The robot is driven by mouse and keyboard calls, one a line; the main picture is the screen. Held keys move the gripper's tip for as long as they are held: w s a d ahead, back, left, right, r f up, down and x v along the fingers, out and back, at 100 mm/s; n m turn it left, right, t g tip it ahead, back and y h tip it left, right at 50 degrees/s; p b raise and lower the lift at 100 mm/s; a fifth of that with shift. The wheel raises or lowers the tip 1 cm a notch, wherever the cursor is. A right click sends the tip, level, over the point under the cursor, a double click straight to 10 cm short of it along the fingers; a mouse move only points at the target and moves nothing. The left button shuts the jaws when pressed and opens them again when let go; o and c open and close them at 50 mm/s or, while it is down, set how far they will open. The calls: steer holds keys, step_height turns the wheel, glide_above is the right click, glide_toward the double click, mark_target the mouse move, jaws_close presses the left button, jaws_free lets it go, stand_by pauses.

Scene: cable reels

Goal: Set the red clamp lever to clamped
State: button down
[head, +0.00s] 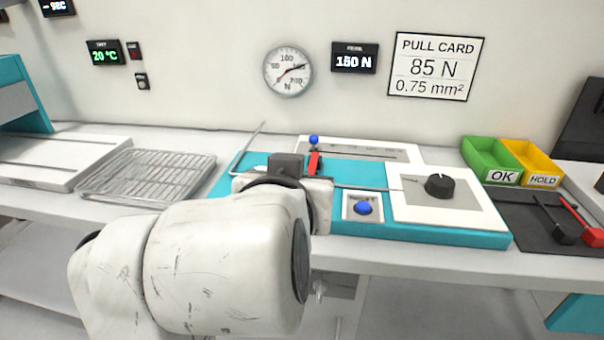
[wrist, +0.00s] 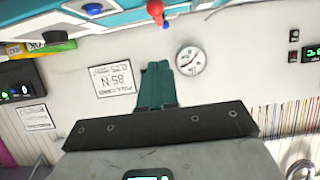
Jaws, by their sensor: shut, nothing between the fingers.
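The red clamp lever (head: 314,163) stands on the teal bench rig (head: 355,172), just right of a dark block (head: 286,163). Its lower part is hidden behind my arm in the head view. The lever's red end (wrist: 155,10) also shows at the top edge of the upside-down wrist view. My gripper (wrist: 160,66) is shut and empty, its teal fingers pressed together. In the wrist view the fingertips lie below the red end, with wall showing between them. I see no contact. In the head view my arm hides the fingers.
A blue-knobbed slider (head: 314,140) stands behind the lever. A blue button (head: 363,208) and a black dial (head: 440,185) sit to the right. A wire rack (head: 148,175) lies left. Green (head: 490,160) and yellow (head: 533,163) bins stand at the right.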

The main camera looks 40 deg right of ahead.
steer(key=shift+v, duration=1.25)
